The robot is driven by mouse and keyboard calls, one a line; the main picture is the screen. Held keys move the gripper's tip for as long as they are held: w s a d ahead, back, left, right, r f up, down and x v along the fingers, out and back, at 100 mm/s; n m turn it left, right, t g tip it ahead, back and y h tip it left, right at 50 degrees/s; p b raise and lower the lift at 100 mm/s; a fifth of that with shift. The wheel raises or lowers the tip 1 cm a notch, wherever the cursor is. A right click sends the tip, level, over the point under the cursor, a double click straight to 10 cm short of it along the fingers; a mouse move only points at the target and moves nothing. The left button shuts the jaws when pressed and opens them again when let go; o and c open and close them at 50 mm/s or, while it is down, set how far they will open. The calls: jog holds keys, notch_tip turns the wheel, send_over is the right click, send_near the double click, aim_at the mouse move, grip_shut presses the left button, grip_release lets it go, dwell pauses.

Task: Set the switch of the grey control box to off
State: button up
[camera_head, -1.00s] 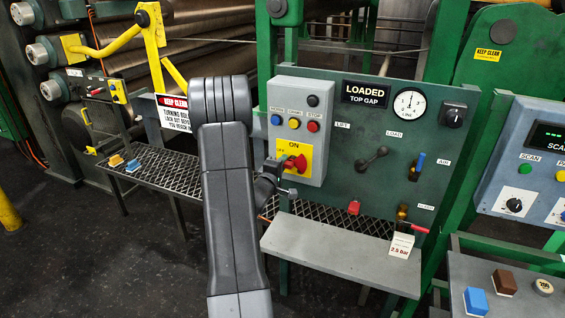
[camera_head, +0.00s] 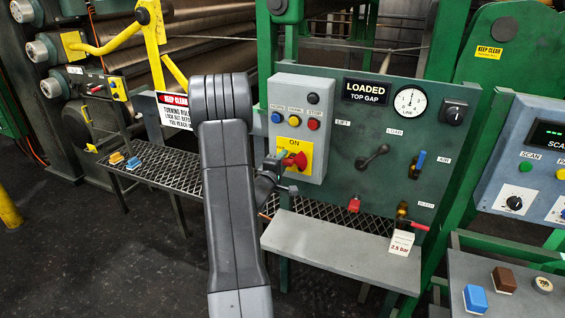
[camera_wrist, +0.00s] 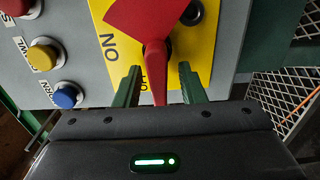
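The grey control box (camera_head: 303,95) is on the green panel, with buttons above a yellow plate. Its red switch handle (camera_head: 297,160) is on that plate, under the ON label. In the wrist view the red handle (camera_wrist: 156,75) has its narrow arm running down across part of the OFF lettering, with ON to its left. My gripper (camera_head: 278,160) is at the left side of the handle. In the wrist view my gripper (camera_wrist: 158,84) has its green fingers apart, one on each side of the handle arm, with a gap on both sides.
A grey shelf (camera_head: 325,248) juts out below the box. A black lever (camera_head: 372,158), a gauge (camera_head: 410,102) and a blue-handled valve (camera_head: 419,162) are on the panel to the right. Blue and yellow buttons (camera_wrist: 43,54) are close by in the wrist view.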

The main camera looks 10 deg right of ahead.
jog(key=b+v, duration=0.3)
jog(key=v, duration=1.1)
jog(key=shift+w, duration=0.15)
jog(key=p+x, duration=0.3)
jog(key=x, duration=1)
jog(key=shift+w+d, duration=0.3)
jog(key=b+v, duration=0.4)
jog(key=v, duration=1)
jog(key=p+x, duration=0.4)
jog(key=x, duration=1)
jog(key=shift+w, duration=0.1)
jog(key=shift+r+m+b, duration=0.25)
jog(key=shift+m, duration=0.8)
jog(key=shift+r+m+b, duration=0.2)
jog(key=shift+m, duration=0.85)
